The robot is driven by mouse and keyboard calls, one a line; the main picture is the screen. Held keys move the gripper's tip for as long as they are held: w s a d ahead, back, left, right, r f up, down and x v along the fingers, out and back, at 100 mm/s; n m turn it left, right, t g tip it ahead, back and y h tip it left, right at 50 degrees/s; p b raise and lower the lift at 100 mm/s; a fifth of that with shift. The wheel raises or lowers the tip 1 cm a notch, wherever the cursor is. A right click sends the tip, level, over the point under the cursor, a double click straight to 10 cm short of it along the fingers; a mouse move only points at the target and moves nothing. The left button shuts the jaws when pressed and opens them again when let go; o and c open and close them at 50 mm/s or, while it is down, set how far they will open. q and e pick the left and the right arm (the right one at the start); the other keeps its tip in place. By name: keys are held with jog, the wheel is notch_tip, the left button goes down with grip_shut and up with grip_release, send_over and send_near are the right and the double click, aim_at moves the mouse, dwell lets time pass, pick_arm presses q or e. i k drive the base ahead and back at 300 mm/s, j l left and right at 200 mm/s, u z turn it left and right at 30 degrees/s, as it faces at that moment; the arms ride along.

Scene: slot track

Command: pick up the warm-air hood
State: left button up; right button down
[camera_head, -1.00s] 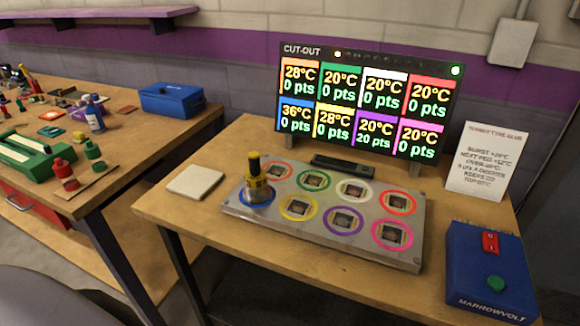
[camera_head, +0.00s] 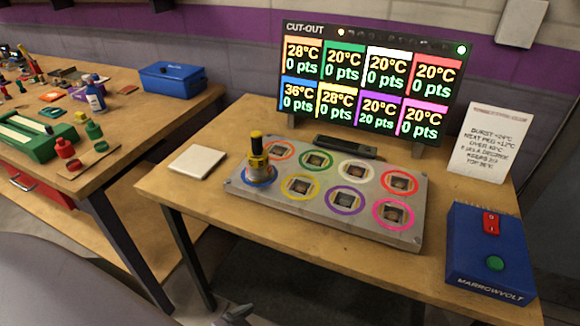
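Nothing is touching the hood. Neither of my grippers can be made out clearly. A small dark grey shape (camera_head: 236,313) shows at the bottom edge, below the table; I cannot tell what it is.
The plate has several coloured rings around square slots. Behind it stand a black bar (camera_head: 346,147) and the lit CUT-OUT screen (camera_head: 370,82). A white pad (camera_head: 196,161) lies left, a blue box with red switch and green button (camera_head: 491,252) right. A cluttered bench (camera_head: 118,145) stands left.

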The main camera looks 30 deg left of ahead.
aim_at(259, 169)
jog(key=j+z, duration=0.2)
jog(key=j, duration=0.2)
jog(key=k+j+z, duration=0.15)
jog(key=j, duration=0.2)
jog(key=k+j+z, duration=0.2)
jog(key=j, duration=0.2)
jog(key=j+z, duration=0.15)
jog(key=j, duration=0.2)
jog(key=k+j+z, duration=0.2)
jog(key=j, duration=0.15)
